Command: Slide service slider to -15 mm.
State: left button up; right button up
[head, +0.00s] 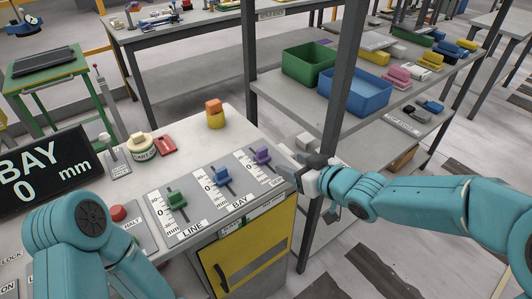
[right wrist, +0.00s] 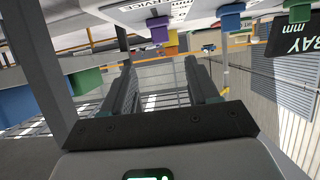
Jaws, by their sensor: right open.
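A slanted grey panel (head: 190,228) carries three sliders. The green slider (head: 177,199) is labelled LINE and the blue slider (head: 221,175) BAY. The purple slider (head: 263,156) is rightmost; its label is partly hidden by my right gripper, and its exact scale reading is too small to tell. A dark display (head: 40,172) reads BAY 0 mm. My right gripper (head: 284,170) is just right of the purple slider, apart from it. In the right wrist view, its jaws (right wrist: 161,75) are open and empty, with the purple slider (right wrist: 160,28) beyond them. My left gripper is out of view.
A red button (head: 118,213) and an orange-topped yellow piece (head: 215,114) are on the console. A dark post (head: 345,90) stands behind my right wrist. A shelf with a green bin (head: 309,63) and a blue bin (head: 355,92) is behind. A yellow cabinet door (head: 258,250) is below the panel.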

aim_at(264, 153)
jog(key=x, duration=1.3)
jog(key=shift+p, duration=0.3)
grip_shut()
